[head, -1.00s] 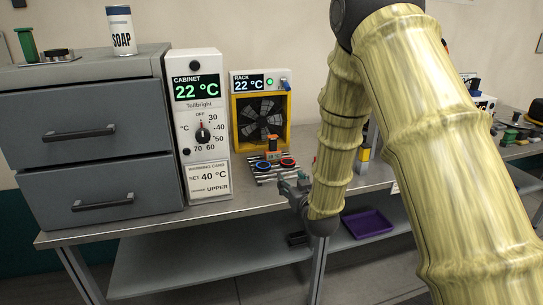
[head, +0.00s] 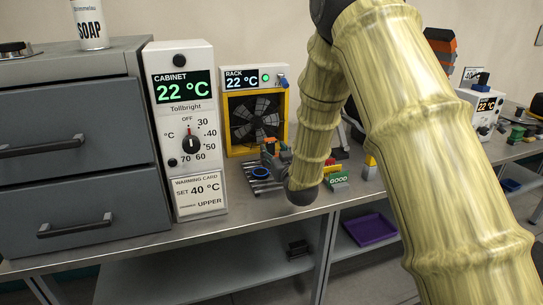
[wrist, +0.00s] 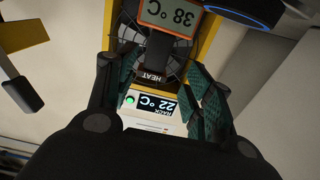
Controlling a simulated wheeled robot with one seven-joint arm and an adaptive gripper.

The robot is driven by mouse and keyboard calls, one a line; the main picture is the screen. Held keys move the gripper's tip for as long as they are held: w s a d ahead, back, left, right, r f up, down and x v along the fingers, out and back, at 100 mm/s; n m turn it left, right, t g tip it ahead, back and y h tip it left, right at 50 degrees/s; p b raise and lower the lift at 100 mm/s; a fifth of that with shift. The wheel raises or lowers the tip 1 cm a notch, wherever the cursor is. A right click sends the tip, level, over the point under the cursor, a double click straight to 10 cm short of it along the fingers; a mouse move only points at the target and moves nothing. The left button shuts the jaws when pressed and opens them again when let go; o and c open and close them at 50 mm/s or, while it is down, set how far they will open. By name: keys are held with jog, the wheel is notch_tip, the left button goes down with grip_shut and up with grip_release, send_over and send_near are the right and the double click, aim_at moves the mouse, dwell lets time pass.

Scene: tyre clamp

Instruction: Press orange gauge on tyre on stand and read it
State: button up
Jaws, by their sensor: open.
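My gripper (wrist: 160,92) is open, its two teal-padded fingers apart on either side of the picture in the wrist view. In the head view my gripper (head: 276,154) is at the rack front, partly behind my arm. An orange-framed gauge (wrist: 170,14) with a grey display reading 38 °C shows upside down beyond the fingertips in the wrist view. A dark strip marked HEAT (wrist: 158,80) lies between the fingers in that picture. I cannot tell contact with the gauge. I cannot make out a tyre on a stand; my arm hides part of the bench.
The rack unit (head: 255,79) reads 22 °C above a yellow-framed fan. A blue-ringed pad (head: 261,173) sits on the metal rails before it. The cabinet panel (head: 185,105) stands close left. A green GOOD label (head: 339,181) and purple tray (head: 369,229) are to the right.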

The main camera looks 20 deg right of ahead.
aim_at(272, 144)
jog(key=shift+w+d+r, duration=0.1)
jog(key=shift+w+r, duration=0.1)
jog(key=shift+w, duration=0.55)
jog(key=shift+w+d+r, duration=0.1)
jog(key=shift+w, duration=1.05)
jog(key=shift+w+d+r, duration=0.1)
jog(key=shift+w, duration=1)
grip_shut()
jog(key=shift+r, duration=0.1)
